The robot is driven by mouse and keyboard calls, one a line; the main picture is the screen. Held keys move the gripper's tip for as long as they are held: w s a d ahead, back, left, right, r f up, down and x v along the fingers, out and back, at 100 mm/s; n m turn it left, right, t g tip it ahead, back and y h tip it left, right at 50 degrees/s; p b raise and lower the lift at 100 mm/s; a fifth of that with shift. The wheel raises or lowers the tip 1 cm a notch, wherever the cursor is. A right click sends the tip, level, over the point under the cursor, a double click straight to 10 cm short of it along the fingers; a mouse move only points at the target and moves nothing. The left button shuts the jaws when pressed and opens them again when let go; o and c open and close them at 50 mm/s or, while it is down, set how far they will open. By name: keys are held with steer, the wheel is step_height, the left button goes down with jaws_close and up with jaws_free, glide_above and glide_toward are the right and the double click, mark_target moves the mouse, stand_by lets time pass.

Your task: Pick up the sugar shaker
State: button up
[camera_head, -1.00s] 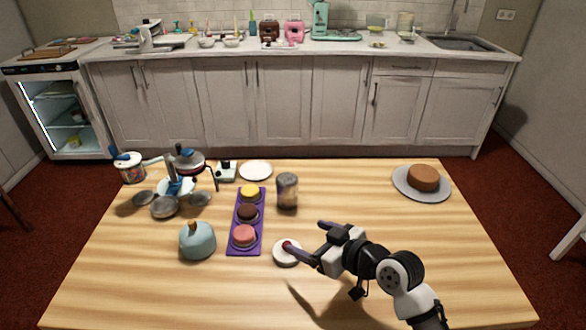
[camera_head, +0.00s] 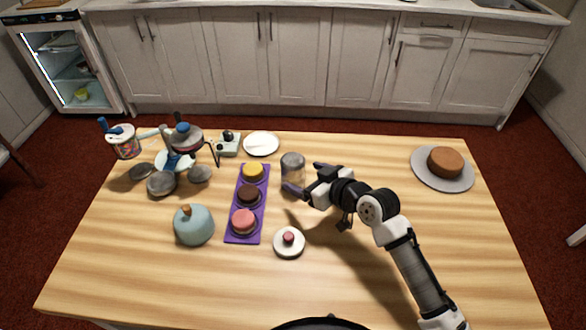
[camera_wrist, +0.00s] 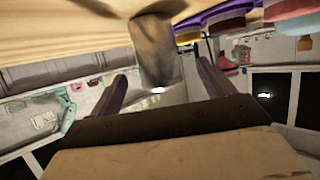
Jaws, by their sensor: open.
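The sugar shaker (camera_head: 292,169) is a clear jar with a grey top, standing upright on the wooden table right of the purple tray. My gripper (camera_head: 303,178) is open at the jar, with one finger on its near side and the other at its right. In the wrist view the shaker (camera_wrist: 153,50) shows between and beyond the two open fingers of my gripper (camera_wrist: 160,80). Whether a finger touches the jar I cannot tell.
A purple tray (camera_head: 233,234) with three small cakes lies left of the shaker. A white dish (camera_head: 289,250) with a small pink item sits in front. A brown cake (camera_head: 446,162) stands on a grey turntable at right. A blue pot (camera_head: 194,226) is at left.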

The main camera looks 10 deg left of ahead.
steer(key=shift+p+x, duration=1)
steer(key=shift+x, duration=2.1)
steer(key=shift+w+r, duration=0.1)
steer(key=shift+w, duration=0.05)
steer(key=shift+c, duration=0.3)
steer(key=c, duration=1.2)
steer(key=shift+o, duration=0.2)
steer(key=shift+r, duration=0.1)
